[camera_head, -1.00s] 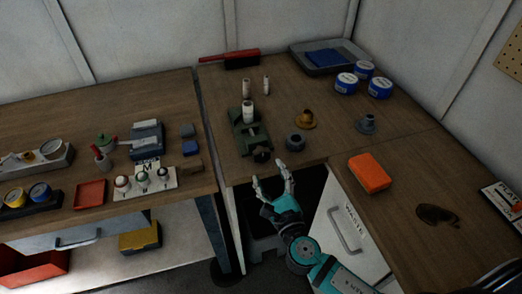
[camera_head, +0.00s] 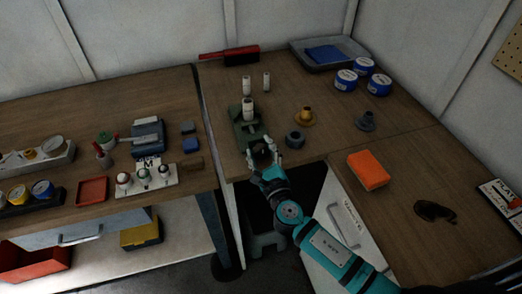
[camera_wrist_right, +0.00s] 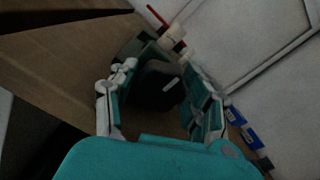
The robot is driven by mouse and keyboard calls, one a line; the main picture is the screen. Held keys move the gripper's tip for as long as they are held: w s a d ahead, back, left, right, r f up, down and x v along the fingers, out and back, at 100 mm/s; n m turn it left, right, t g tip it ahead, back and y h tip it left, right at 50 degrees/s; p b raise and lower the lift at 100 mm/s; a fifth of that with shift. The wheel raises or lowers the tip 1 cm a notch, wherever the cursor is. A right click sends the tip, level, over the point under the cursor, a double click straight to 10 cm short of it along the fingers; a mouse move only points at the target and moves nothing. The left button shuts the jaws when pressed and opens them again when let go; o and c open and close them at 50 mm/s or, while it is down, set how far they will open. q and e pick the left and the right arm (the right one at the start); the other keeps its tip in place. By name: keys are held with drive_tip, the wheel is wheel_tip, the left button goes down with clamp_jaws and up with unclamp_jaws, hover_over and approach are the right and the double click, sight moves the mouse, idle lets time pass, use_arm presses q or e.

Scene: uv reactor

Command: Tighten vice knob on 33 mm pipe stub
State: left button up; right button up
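The green vice (camera_head: 246,129) stands near the front edge of the back bench, with a white pipe stub (camera_head: 248,108) upright in it. The dark vice knob (camera_head: 262,158) is on the vice's front side. My right gripper (camera_head: 264,155) is at the knob, with fingers on either side of it. In the right wrist view, the black knob (camera_wrist_right: 158,86) sits between the spread fingers of the gripper (camera_wrist_right: 163,92), with a gap at the left; contact at the right cannot be told. The pipe stub is partly hidden there. My left gripper is not in view.
A grey ring-shaped part (camera_head: 295,141) stands close right of the gripper. A brass flanged part (camera_head: 304,117) and two thin white pipes (camera_head: 247,84) stand behind. An orange block (camera_head: 368,170) lies on the right bench. A gap separates the left bench.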

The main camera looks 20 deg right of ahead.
drive_tip(key=c, duration=0.4)
drive_tip(key=m+b, duration=0.1)
drive_tip(key=m, duration=0.2)
drive_tip(key=shift+f, duration=0.1)
drive_tip(key=shift+m+b, duration=0.4)
drive_tip(key=shift+m, duration=1.5)
drive_tip(key=o, duration=0.9)
